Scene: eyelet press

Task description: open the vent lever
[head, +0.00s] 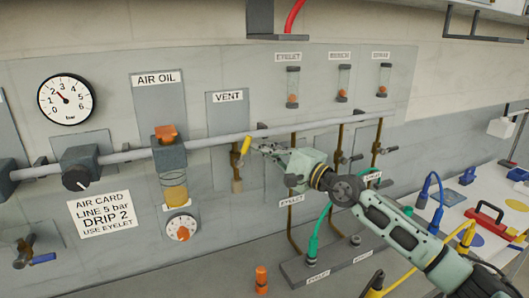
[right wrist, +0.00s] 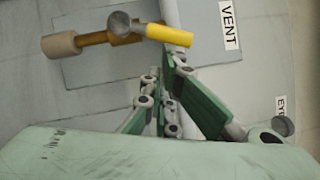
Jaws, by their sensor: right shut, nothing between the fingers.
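The vent lever (head: 245,145) has a yellow handle and sits on a brass pipe (head: 237,179) under the VENT label (head: 228,97). The handle stands nearly upright, leaning a little right, roughly in line with the pipe. In the right wrist view the yellow handle (right wrist: 170,35) shows just beyond my fingertips. My right gripper (head: 262,149) is shut and empty, just to the right of the handle. In the right wrist view the right gripper (right wrist: 167,72) has its tips close to the handle's edge; I cannot tell whether they touch. My left gripper is out of view.
A grey pipe (head: 215,141) runs across the panel close by the lever. An oiler (head: 170,165) with an orange top stands left of it, and a pressure gauge (head: 66,98) further left.

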